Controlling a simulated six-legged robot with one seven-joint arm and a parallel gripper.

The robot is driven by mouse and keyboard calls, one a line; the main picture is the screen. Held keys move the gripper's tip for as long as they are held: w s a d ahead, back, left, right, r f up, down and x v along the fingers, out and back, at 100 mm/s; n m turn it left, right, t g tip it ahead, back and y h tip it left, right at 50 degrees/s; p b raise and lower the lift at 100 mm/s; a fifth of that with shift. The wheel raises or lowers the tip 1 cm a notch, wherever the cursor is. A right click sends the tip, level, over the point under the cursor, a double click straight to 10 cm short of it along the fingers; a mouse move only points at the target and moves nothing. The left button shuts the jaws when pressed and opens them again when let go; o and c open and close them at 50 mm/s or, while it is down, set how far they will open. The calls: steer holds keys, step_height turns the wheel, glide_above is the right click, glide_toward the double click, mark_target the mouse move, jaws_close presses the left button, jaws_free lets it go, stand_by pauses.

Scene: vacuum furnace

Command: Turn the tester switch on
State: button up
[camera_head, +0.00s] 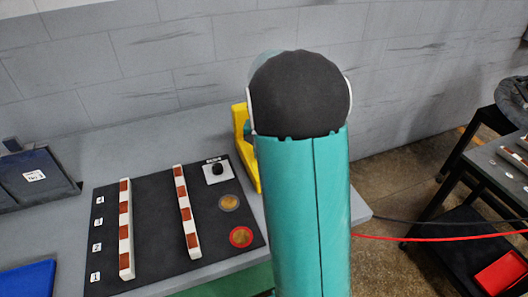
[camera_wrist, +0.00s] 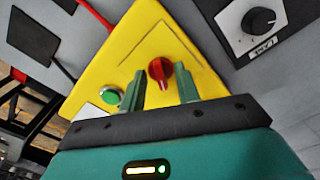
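The yellow tester box (camera_wrist: 128,52) fills the middle of the wrist view. It carries a red rotary switch (camera_wrist: 160,71) with a pale pointer line and a green button (camera_wrist: 110,96) to its left. My gripper (camera_wrist: 160,82) is open, with one green finger on each side of the red switch and visible gaps between. Whether the fingers reach down around the switch, I cannot tell. In the head view only a yellow edge of the box (camera_head: 240,130) shows; my arm hides the rest, and my gripper is hidden there.
A black board (camera_head: 150,222) with two red-and-white strips, round discs and a black knob (camera_head: 217,169) lies left of the box. That knob also shows in the wrist view (camera_wrist: 259,20). Red (camera_head: 430,238) and black cables run right towards a second table. A wall stands behind.

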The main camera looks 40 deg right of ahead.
step_height(320, 180, up, 14)
stand_by(0.7)
steer(key=shift+f, duration=0.15)
stand_by(0.4)
